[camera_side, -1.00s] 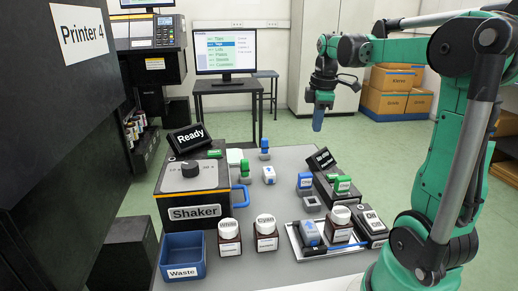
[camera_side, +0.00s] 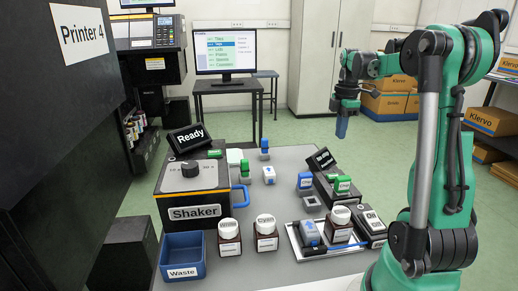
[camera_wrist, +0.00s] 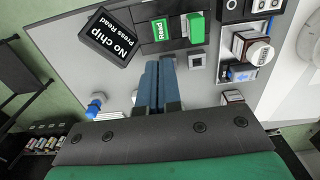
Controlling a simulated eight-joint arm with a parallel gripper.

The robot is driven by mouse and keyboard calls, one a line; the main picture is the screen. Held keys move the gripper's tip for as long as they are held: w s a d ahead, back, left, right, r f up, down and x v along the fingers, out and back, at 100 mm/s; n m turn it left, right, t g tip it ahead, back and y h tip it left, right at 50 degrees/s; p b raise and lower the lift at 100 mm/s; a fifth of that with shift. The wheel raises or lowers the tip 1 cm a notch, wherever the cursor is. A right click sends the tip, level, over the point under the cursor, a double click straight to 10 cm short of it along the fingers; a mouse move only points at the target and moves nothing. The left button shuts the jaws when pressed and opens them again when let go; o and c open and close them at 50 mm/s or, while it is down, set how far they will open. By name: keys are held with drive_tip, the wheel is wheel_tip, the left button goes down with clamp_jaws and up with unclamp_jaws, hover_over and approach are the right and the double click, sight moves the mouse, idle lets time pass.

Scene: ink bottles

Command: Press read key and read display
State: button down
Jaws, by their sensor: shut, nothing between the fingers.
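The reader is a dark box on the grey table, with a tilted black display (camera_side: 320,159). In the wrist view the display (camera_wrist: 110,36) shows "No chip" and "Press Read", upside down. The green read key (camera_wrist: 160,30), marked "Read", is on the dark reader beside the display. A second green block (camera_wrist: 196,27) is next to the key. My gripper (camera_side: 342,132) hangs in the air above and beyond the reader, apart from it. In the wrist view its blue fingers (camera_wrist: 159,62) are together and empty, pointing toward the reader below the key.
A grey square socket (camera_wrist: 197,60) lies near the reader. The shaker (camera_side: 195,190), a blue waste bin (camera_side: 183,257), labelled bottles (camera_side: 229,237) and a tray (camera_side: 297,250) stand on the table. Air around the gripper is clear.

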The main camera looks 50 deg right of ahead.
sight(333, 175)
wheel_tip(333, 175, down, 11)
drive_tip(key=shift+f, duration=0.1)
idle(0.3)
drive_tip(key=shift+f, duration=0.9)
wheel_tip(333, 175, up, 9)
drive_tip(key=shift+f, duration=0.1)
drive_tip(key=shift+w, duration=0.1)
idle(0.7)
